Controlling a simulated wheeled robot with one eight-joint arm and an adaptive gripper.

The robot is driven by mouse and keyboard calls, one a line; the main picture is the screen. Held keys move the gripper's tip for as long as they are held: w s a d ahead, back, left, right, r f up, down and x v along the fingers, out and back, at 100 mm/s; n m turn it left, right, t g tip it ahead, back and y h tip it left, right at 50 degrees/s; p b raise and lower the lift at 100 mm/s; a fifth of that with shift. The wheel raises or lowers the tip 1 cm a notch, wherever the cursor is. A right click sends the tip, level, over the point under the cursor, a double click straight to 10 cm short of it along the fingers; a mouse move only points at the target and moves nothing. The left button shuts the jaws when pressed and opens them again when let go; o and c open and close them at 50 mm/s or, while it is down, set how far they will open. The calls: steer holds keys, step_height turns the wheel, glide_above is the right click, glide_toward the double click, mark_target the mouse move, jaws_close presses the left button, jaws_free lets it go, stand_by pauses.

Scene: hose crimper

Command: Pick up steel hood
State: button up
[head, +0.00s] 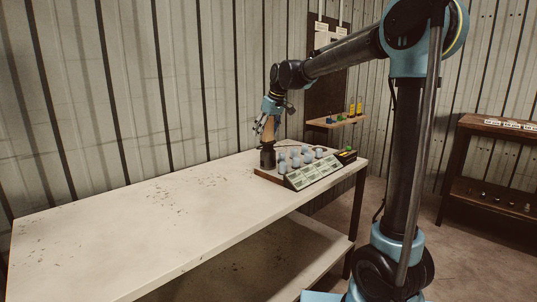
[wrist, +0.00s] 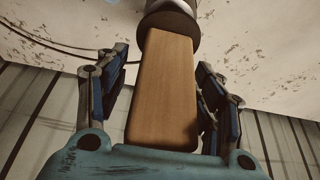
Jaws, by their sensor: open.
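A dark, round metal piece with a wooden handle stands upright on the white table; I take it for the steel hood (head: 267,158). In the wrist view, its dark round body (wrist: 170,18) is at the top, with the flat-sided wooden handle (wrist: 163,85) running down the middle. My gripper (head: 267,124) is above the dark body in the head view. Its fingers (wrist: 160,68) stand open on both sides of the handle in the wrist view, with gaps visible. The far side of the handle is hidden.
A board with several blue-grey round-topped pieces and a sloped label panel (head: 315,172) stands close on the right. The white table (head: 130,225) is clear to the left. A wall shelf (head: 337,122) holds small coloured items. A dark rack (head: 490,155) stands far right.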

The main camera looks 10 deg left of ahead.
steer(key=shift+f, duration=0.1)
jaws_close()
stand_by(0.3)
